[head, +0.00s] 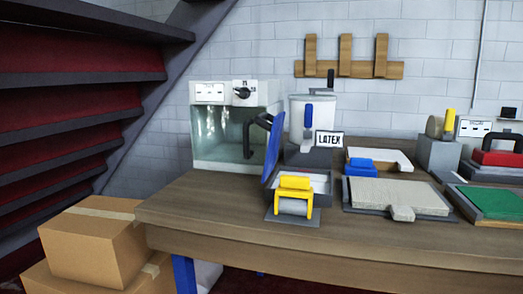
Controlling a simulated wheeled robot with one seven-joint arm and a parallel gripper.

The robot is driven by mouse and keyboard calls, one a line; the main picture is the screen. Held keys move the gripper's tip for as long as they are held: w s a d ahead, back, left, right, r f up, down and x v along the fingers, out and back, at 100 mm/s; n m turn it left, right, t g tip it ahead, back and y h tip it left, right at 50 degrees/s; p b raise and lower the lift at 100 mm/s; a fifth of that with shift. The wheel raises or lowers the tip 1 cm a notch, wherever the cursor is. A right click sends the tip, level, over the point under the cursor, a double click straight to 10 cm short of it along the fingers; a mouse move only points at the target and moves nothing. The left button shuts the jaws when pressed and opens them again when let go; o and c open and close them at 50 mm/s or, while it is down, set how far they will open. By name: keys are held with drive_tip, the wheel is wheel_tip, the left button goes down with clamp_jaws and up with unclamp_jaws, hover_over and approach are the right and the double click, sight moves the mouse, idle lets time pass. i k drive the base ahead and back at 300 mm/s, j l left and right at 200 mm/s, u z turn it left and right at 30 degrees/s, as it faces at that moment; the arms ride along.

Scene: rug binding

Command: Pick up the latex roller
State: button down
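A roller with a yellow frame and a pale grey cylinder (293,206), which looks like the latex roller, sits on a small grey plate (312,217) near the front edge of the workbench. Just behind it is a shallow grey tray (325,185). A white container (299,112) with a blue strip stands behind the tray, and a sign reading LATEX (329,140) is beside it. My gripper is not in view.
The wooden workbench (190,207) is bare at its left front. A beige rug piece (397,194) lies to the right. Cardboard boxes (93,243) stand at the left.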

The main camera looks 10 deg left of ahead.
sight(293, 195)
drive_tip(key=j+z, duration=0.1)
drive_tip(key=j, duration=1.45)
